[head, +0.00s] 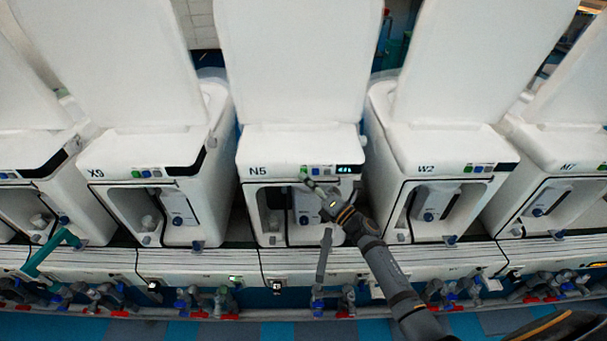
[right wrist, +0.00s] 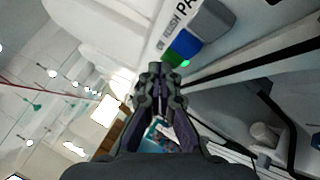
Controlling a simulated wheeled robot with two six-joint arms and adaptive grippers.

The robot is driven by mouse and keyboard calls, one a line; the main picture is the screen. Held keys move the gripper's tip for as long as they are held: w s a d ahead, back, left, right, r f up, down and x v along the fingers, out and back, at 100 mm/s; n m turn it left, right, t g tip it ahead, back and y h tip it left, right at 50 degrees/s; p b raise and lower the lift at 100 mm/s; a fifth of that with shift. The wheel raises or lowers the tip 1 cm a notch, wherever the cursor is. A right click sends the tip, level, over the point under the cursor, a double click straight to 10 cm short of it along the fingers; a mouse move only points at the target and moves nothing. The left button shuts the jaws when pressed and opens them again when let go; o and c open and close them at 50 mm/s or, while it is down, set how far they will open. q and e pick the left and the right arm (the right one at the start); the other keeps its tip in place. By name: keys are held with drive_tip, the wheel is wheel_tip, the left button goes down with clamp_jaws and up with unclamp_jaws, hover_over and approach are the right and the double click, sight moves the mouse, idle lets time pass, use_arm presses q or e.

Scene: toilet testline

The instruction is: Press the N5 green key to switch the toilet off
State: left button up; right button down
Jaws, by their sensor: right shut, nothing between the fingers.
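The toilet marked N5 (head: 285,158) stands in the middle of the row in the head view. Its front panel carries a small green key (head: 304,171), blue keys beside it and a lit display (head: 344,169). My right gripper (head: 308,183) is shut and empty, its tips just below the green key in the head view. In the right wrist view the shut fingers (right wrist: 160,72) point at the panel, close to the green key (right wrist: 176,58), blue key (right wrist: 187,45) and grey key (right wrist: 213,20). I cannot tell whether the tips touch the green key. My left gripper is out of view.
Below runs a bench front (head: 200,262) with several valves and pipes.

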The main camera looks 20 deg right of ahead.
idle(0.4)
drive_tip(key=shift+s+a, duration=0.2)
drive_tip(key=shift+s, duration=0.4)
drive_tip(key=s, duration=0.2)
drive_tip(key=s+a+p, duration=0.1)
drive_tip(key=s, duration=0.2)
drive_tip(key=shift+s+a+p, duration=0.3)
drive_tip(key=shift+s, duration=0.05)
